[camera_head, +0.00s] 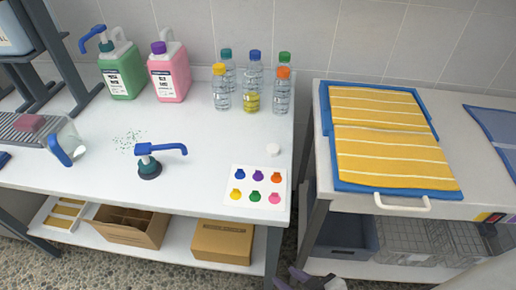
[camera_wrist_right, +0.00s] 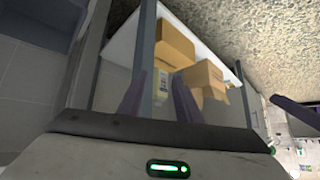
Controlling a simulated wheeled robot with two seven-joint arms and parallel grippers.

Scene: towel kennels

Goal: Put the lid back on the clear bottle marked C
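Several clear bottles with coloured caps stand at the back right of the white table: yellow cap (camera_head: 219,70), teal (camera_head: 226,54), blue (camera_head: 253,56), green (camera_head: 284,58) and orange (camera_head: 283,73). The letters on them are too small to read, so I cannot tell which is C. A small white round piece (camera_head: 273,149), possibly a lid, lies on the table in front of them. My right gripper (camera_head: 312,280) is low at the bottom edge, well away from the bottles. Its fingers are apart and empty in the right wrist view (camera_wrist_right: 158,98). My left gripper is out of view.
A card with coloured spots (camera_head: 257,202) and a blue pump (camera_head: 149,166) are on the table. Green (camera_head: 125,83) and pink (camera_head: 172,88) jugs stand behind. Boxes (camera_head: 223,243) fill the shelf below. A second table right holds yellow towels (camera_head: 388,135).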

